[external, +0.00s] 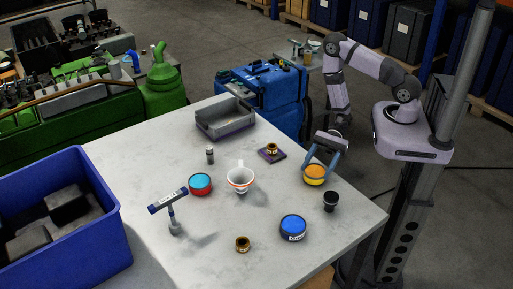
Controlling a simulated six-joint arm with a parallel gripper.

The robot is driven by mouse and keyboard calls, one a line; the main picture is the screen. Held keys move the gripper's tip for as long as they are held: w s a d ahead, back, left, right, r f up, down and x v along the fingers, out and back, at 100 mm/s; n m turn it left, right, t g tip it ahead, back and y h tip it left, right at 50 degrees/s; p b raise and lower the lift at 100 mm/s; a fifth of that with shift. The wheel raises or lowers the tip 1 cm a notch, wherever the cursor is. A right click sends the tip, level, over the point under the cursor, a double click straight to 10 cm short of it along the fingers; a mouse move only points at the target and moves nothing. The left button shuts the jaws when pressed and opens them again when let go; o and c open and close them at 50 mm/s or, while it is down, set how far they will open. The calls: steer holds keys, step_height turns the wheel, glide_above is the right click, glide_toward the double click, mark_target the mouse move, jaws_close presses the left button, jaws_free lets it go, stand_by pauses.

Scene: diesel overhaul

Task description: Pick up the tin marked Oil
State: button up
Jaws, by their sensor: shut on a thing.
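My gripper (320,166) reaches down over the right part of the table and is shut on an orange-yellow tin (314,177). The tin is at or just above the table top; I cannot tell which. A red tin with a light blue lid (200,187) stands left of the middle. A blue tin (293,229) with a pale label stands near the front. The writing on the tins is too small to read, so I cannot tell which is marked Oil.
Nearby on the table (140,170) are a white cup (240,181), a black cup (330,203), a brass part on a purple pad (271,153), a brass ring (242,244), a T-handled tool (170,207) and a grey tray (225,121). A blue crate (75,262) is at left.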

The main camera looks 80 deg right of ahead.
mark_target(317, 168)
step_height(317, 168, up, 10)
steer(key=shift+p, duration=0.3)
stand_by(0.4)
